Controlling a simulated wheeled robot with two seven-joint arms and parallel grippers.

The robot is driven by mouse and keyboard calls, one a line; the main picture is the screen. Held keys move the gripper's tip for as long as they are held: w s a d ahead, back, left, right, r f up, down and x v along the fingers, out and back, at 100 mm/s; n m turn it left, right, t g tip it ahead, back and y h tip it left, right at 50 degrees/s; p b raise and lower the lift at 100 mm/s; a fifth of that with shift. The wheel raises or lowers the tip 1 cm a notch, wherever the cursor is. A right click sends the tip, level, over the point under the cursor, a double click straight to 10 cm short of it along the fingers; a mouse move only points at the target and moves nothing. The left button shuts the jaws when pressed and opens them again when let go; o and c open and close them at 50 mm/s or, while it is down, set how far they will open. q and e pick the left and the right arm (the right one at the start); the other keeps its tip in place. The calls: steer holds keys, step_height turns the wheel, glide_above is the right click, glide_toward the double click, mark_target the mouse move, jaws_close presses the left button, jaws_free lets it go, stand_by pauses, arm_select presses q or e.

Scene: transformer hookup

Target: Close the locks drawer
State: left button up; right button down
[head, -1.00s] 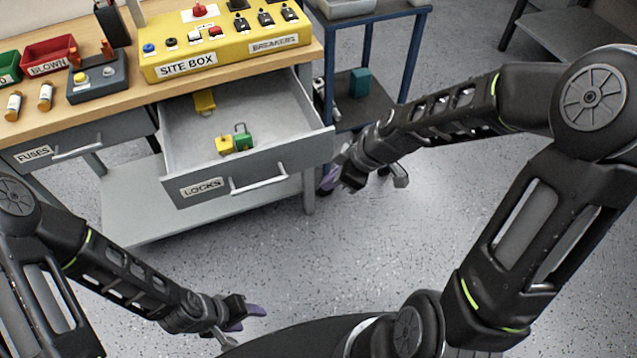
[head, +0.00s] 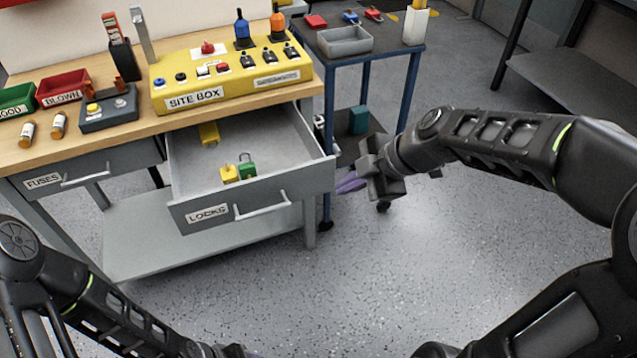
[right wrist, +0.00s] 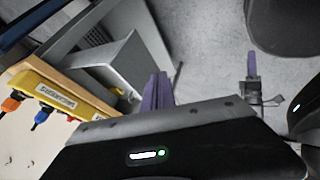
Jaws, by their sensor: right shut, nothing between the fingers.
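The locks drawer (head: 306,186) is pulled out of the workbench in the head view. Its front carries a LOCKS label (head: 207,213) and a bar handle (head: 264,209). A yellow padlock (head: 229,174) and a green padlock (head: 247,168) are inside, with another yellow item (head: 209,133) further back. My right gripper (head: 350,183) is shut and empty, just right of the drawer front's right end. In the right wrist view its purple fingers (right wrist: 156,92) are together beside the grey drawer (right wrist: 112,65). My left gripper (head: 245,352) is mostly cut off at the bottom edge.
The shut fuses drawer (head: 110,172) is at the left. The yellow site box (head: 215,92) stands on the bench top. A blue-framed cart (head: 408,90) stands right of the bench, behind my right gripper. The floor in front is clear.

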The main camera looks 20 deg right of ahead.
mark_target(307, 190)
arm_select(q)
steer(key=shift+r+p, duration=1)
arm_select(e)
steer(key=shift+w+a+f, duration=0.6)
steer(key=shift+w+f, duration=0.5)
steer(key=shift+w, duration=0.2)
steer(key=shift+w+a+f, duration=0.6)
steer(key=shift+w+f, duration=0.5)
steer(key=shift+w, duration=0.15)
steer(key=shift+w+a+f, duration=0.6)
steer(key=shift+w+f, duration=0.5)
steer(key=shift+w, duration=0.2)
steer(key=shift+w, duration=0.1)
